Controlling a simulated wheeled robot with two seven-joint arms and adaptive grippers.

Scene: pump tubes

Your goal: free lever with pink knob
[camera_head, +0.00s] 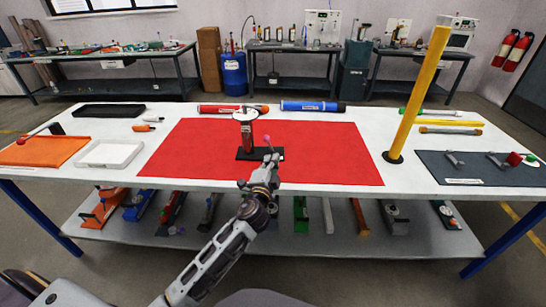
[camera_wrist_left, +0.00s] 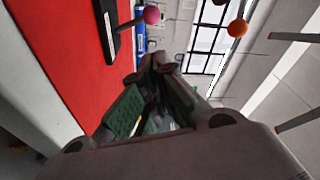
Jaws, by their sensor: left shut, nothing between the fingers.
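The pink knob (camera_head: 267,140) sits at the end of a short lever on a pump with a red body (camera_head: 247,136) and black base (camera_head: 245,154), standing on the red mat (camera_head: 330,160). The knob also shows as a pink ball on a thin rod in the left wrist view (camera_wrist_left: 151,14). My left gripper (camera_head: 271,160) is shut and empty, just below the knob in the head view. In the wrist view its fingertips (camera_wrist_left: 165,68) lie together, apart from the knob. Part of the base is hidden behind my gripper. My right gripper is out of view.
A tall yellow pole (camera_head: 418,95) stands right of the mat. A white tray (camera_head: 80,160) lies left; red and blue tubes (camera_head: 312,106) lie behind.

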